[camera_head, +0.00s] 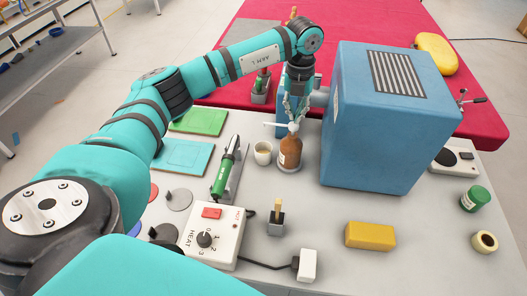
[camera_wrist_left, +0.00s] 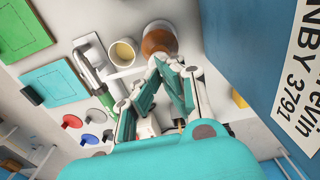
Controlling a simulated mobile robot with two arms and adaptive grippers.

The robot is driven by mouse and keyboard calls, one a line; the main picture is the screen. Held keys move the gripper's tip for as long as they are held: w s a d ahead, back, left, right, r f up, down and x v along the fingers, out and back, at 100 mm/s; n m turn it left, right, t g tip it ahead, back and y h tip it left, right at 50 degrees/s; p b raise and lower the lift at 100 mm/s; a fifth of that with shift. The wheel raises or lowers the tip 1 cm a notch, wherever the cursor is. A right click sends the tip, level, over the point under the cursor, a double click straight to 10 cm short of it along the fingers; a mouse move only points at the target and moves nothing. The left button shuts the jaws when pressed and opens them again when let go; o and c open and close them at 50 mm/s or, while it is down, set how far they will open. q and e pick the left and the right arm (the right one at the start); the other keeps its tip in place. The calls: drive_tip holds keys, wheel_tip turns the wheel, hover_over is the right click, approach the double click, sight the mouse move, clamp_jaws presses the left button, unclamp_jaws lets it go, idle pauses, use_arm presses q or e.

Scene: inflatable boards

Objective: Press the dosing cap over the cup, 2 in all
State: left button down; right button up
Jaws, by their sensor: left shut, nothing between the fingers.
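The brown bottle (camera_head: 290,152) stands upright on a round base on the grey table, with a white dosing cap (camera_head: 293,127) on top whose spout points left over the cup. The small cream cup (camera_head: 263,153) stands just left of the bottle. My left gripper (camera_head: 295,117) points down directly above the cap, shut and empty; whether it touches the cap I cannot tell. In the left wrist view the shut fingertips (camera_wrist_left: 170,64) are beside the bottle (camera_wrist_left: 159,39), partly covering the cap, and the cup (camera_wrist_left: 122,53) is to their left. My right gripper is not in view.
A large blue box (camera_head: 385,120) stands close to the right of the bottle. A green-handled tool (camera_head: 222,175) lies in a holder left of the cup. A white heat control box (camera_head: 212,238), a brush in a holder (camera_head: 276,217) and a yellow block (camera_head: 370,236) are nearer the front.

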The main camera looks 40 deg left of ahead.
sight(293, 125)
use_arm(q)
drive_tip(key=shift+f, duration=0.1)
drive_tip(key=shift+f+b, duration=1.1)
drive_tip(key=shift+f, duration=0.7)
drive_tip(key=shift+s, duration=0.1)
drive_tip(key=shift+r+p, duration=1.15)
drive_tip(key=shift+r, duration=0.55)
drive_tip(key=shift+r, duration=0.1)
drive_tip(key=shift+f, duration=0.2)
